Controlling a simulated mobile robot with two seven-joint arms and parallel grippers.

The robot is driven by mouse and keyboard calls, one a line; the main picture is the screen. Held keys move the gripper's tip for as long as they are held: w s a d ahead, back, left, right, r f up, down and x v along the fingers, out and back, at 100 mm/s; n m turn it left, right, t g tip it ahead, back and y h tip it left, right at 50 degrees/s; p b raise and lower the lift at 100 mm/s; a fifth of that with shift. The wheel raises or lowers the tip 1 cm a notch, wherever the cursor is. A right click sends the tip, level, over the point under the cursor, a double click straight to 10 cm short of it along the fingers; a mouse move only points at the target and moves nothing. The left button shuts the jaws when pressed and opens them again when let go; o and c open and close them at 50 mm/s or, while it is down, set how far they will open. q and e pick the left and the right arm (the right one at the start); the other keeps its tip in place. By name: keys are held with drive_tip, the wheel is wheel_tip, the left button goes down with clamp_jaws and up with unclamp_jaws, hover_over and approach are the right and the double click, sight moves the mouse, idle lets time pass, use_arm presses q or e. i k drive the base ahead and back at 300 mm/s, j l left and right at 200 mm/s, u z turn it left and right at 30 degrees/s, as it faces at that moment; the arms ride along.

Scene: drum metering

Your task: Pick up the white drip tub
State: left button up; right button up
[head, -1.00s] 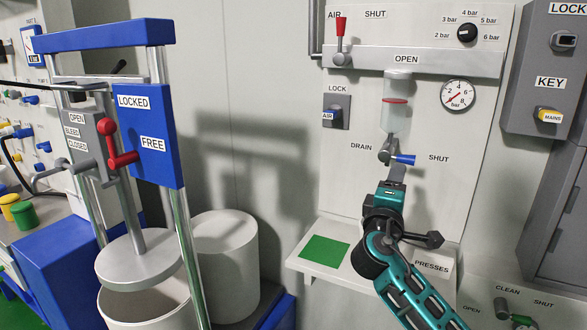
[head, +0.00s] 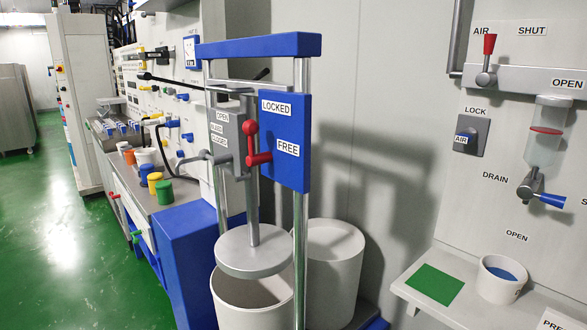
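A small white tub (head: 502,287), which fits the white drip tub, stands upright on the white shelf (head: 418,296) at the lower right of the head view. Its inside shows blue, and I cannot tell whether that is liquid. It stands just right of a green square (head: 434,284) on the shelf, apart from it. The drain valve with its blue handle (head: 549,201) is on the wall panel above it. Neither of my grippers shows in this view.
A blue press frame (head: 284,140) with a red lever stands over a white drum (head: 252,303). Another white drum (head: 334,262) stands behind it. A bench (head: 150,196) with small coloured cups runs back at left. Green floor (head: 60,220) is open at far left.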

sight(500, 279)
drive_tip(key=z, duration=1.3)
